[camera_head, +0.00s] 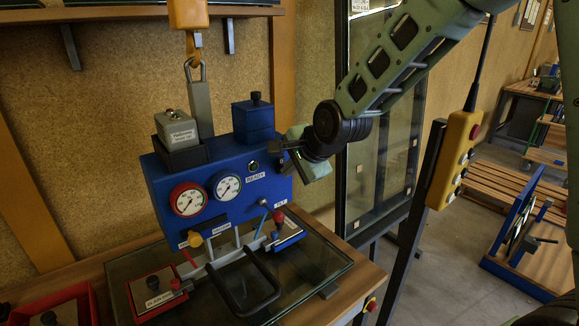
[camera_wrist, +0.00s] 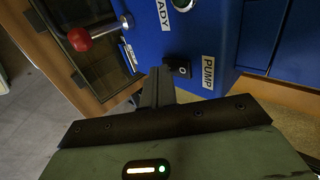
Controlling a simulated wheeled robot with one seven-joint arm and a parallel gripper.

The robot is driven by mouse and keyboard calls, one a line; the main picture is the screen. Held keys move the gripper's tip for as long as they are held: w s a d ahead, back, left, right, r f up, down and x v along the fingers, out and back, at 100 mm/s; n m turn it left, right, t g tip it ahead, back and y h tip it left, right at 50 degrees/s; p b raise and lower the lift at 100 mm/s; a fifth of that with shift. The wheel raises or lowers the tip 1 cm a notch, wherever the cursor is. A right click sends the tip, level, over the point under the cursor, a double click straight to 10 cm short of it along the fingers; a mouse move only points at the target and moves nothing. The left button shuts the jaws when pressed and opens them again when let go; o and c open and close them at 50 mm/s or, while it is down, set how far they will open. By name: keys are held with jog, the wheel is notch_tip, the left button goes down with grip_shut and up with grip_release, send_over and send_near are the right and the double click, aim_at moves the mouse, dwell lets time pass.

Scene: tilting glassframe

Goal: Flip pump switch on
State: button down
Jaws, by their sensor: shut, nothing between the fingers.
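The blue control box (camera_head: 165,200) hangs over the glass pane, with its gauges facing me. In the wrist view, the pump switch (camera_wrist: 178,67) is a small black toggle on the blue face, beside the white PUMP label (camera_wrist: 208,72). My gripper (camera_wrist: 157,75) is shut and empty, its dark fingertips just left of the switch; whether they touch it I cannot tell. In the head view my gripper (camera_head: 284,147) is at the box's upper right edge and hides the pump switch there.
A red-knobbed lever (camera_wrist: 80,38) also shows in the head view (camera_head: 279,217) at the box's lower right. The READY lamp (camera_head: 253,165) is left of my gripper. An orange hook (camera_head: 190,40) bears the box. A yellow button panel (camera_head: 455,160) stands on a post to the right.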

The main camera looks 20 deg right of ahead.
jog(key=shift+w+f, duration=0.1)
jog(key=shift+w, duration=0.05)
jog(key=shift+f+b, duration=0.25)
jog(key=shift+b, duration=0.4)
jog(key=shift+w+a+r+t, duration=0.1)
jog(key=shift+r+t, duration=0.15)
jog(key=shift+t, duration=0.05)
jog(key=shift+r+p, duration=0.85)
jog(key=shift+r, duration=0.05)
jog(key=shift+f, duration=0.1)
